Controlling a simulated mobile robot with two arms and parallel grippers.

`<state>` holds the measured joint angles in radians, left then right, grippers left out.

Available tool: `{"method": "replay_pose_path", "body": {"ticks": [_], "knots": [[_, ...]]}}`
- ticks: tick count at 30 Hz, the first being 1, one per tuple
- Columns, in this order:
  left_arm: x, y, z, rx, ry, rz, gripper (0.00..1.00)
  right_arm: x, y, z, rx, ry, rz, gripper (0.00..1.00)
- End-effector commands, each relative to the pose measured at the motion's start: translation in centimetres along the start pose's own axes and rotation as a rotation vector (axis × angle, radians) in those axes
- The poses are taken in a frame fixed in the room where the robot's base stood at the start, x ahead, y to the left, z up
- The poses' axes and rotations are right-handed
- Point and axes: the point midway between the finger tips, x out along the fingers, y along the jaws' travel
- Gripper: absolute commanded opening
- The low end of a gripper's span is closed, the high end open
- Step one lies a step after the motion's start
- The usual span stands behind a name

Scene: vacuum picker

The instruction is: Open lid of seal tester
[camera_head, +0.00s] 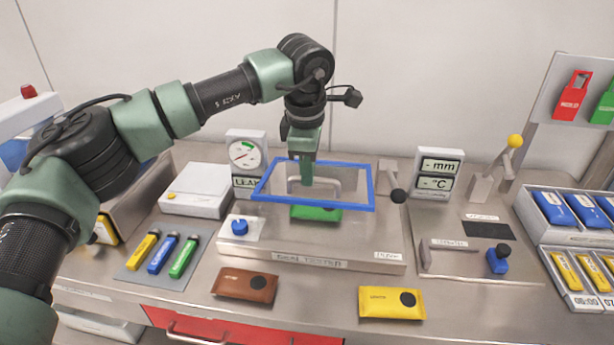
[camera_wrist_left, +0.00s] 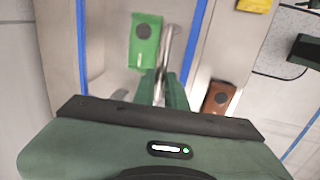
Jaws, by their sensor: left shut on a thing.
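The seal tester (camera_head: 340,256) is a low metal box on the bench. Its clear lid has a blue frame (camera_head: 330,205) and a grey bar handle (camera_head: 352,185). The lid looks raised above the base, its front edge crossing in front of a green packet (camera_head: 316,214). My left gripper (camera_head: 307,178) reaches down from above and is shut on the lid handle. In the left wrist view the fingers (camera_wrist_left: 165,92) close around the handle bar (camera_wrist_left: 166,48), with the green packet (camera_wrist_left: 145,40) beside it.
A blue knob (camera_head: 240,227) is on the tester's left side; a lever with a dark ball (camera_head: 398,195) is on its right. A gauge (camera_head: 245,158) stands behind left, a display (camera_head: 438,172) behind right. Brown (camera_head: 245,285) and yellow (camera_head: 391,303) packets lie in front.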

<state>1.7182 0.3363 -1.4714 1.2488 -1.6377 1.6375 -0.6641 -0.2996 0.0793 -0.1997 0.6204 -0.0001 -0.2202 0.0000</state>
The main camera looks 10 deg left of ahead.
Motion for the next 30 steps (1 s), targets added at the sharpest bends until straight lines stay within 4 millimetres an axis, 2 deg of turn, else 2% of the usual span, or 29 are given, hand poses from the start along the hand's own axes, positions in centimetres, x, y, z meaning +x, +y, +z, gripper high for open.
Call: {"method": "replay_pose_path", "body": {"ticks": [1, 3, 12, 21, 30], "knots": [[-1.3, 0.9, 0.0, -0.004, -0.002, 0.009, 0.00, -1.1, 0.1, -0.1, 0.000, 0.000, 0.001, 0.36], [-2.2, 1.7, 0.0, -0.005, -0.001, 0.009, 0.00, -2.0, 0.1, -0.2, -0.001, 0.000, 0.001, 0.36], [-4.8, 5.0, -0.1, -0.005, 0.001, 0.010, 0.00, -6.0, 0.2, -0.5, -0.001, -0.001, 0.001, 0.36], [-5.5, 7.0, -0.2, -0.005, 0.003, 0.007, 0.00, -8.4, 0.3, -0.7, -0.001, -0.001, 0.001, 0.36], [-5.2, 7.5, -0.2, -0.003, 0.004, 0.006, 0.00, -8.7, 0.3, -0.7, -0.001, -0.001, 0.001, 0.36]]}}
